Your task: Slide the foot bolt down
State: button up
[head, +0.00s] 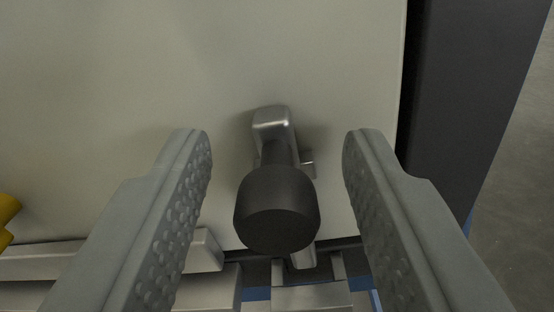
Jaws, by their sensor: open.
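The foot bolt (272,126) is a silver metal piece low on a pale door panel (150,80). A dark round knob (277,210) sticks out from it toward the camera. A silver rod end shows below the knob, near a metal bracket (310,298) at the bottom edge. My gripper (277,160) is open, with one grey finger on each side of the knob. Gaps show between both fingers and the knob, so neither touches it. The knob hides the middle of the bolt.
A dark vertical frame post (465,90) stands right of the panel, with grey floor (525,190) beyond it. Silver rails (40,262) run along the panel's lower edge at left. A yellow object (8,215) is cut off at the left edge.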

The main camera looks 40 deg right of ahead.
aim_at(295, 266)
grip_shut()
jog(key=shift+f, duration=1.55)
grip_release()
jog(key=shift+a, duration=0.1)
jog(key=v, duration=1.7)
